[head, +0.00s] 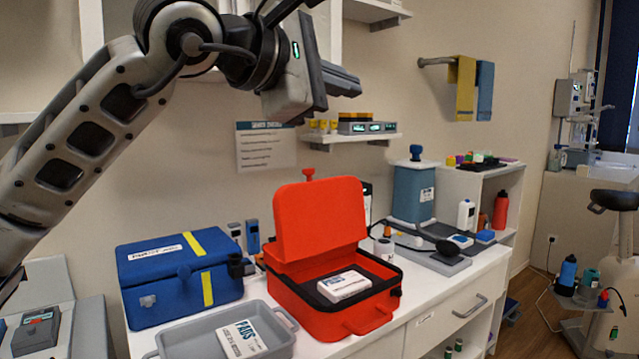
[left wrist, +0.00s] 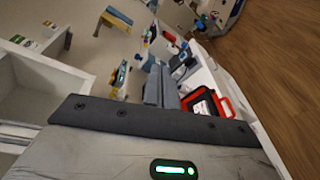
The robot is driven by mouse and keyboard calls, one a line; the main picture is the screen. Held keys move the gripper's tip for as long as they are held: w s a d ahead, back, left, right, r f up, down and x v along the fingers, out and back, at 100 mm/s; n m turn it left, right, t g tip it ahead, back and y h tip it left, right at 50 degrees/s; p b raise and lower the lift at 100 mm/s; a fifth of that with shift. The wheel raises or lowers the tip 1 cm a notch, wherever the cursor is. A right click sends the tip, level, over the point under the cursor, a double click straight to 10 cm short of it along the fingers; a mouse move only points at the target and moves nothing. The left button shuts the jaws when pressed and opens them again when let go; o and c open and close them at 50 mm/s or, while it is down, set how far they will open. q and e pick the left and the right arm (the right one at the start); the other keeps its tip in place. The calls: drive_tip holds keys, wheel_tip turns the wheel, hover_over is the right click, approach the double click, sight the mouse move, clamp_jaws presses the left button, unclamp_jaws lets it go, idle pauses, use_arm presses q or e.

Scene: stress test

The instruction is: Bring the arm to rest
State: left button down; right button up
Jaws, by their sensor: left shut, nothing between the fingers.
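My left arm (head: 85,140) comes in from the left of the head view and is raised, bent at a dark joint near the top. My left gripper (head: 343,80) is high in front of the wall, above and apart from the open red case (head: 322,225) on the counter. Its fingers are shut together with nothing between them. They also show as grey bars in the left wrist view (left wrist: 161,86), which is tilted. My right gripper is in neither view.
The white counter (head: 440,283) holds a blue case (head: 180,275), a grey tray (head: 165,352) with a white pads pack (head: 243,338), and a blue-grey device (head: 412,192). A wall shelf (head: 350,138) with yellow-capped items is just below my gripper in the picture. Towels (head: 466,88) hang farther right.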

use_arm(q)
drive_tip(key=s+d+f+n+g+h, duration=0.2)
drive_tip(key=f+n+g+h, duration=0.2)
drive_tip(key=f, duration=0.3)
drive_tip(key=s+d+f+n+g+h, duration=0.2)
drive_tip(key=s+f+n+g+h, duration=0.15)
drive_tip(key=f, duration=0.35)
drive_tip(key=w+a+f+n+t+y, duration=0.1)
drive_tip(key=a+f+n+t+y, duration=0.55)
drive_tip(key=f+n, duration=0.85)
drive_tip(key=w+a+f+n+t+y, duration=0.1)
drive_tip(key=a+f+n+t+y, duration=0.55)
drive_tip(key=n, duration=1.45)
drive_tip(key=s+a+f+n+g+y, duration=0.1)
drive_tip(key=s+a+f+n+g, duration=0.2)
drive_tip(key=s+f+n, duration=0.3)
drive_tip(key=s+a+f+n+g+y, duration=0.2)
drive_tip(key=s+f+n, duration=0.5)
drive_tip(key=s+f, duration=0.5)
wheel_tip(320, 180, down, 8)
drive_tip(key=shift+a+f+g, duration=0.15)
drive_tip(key=shift+a+g, duration=0.3)
drive_tip(key=shift+a, duration=0.8)
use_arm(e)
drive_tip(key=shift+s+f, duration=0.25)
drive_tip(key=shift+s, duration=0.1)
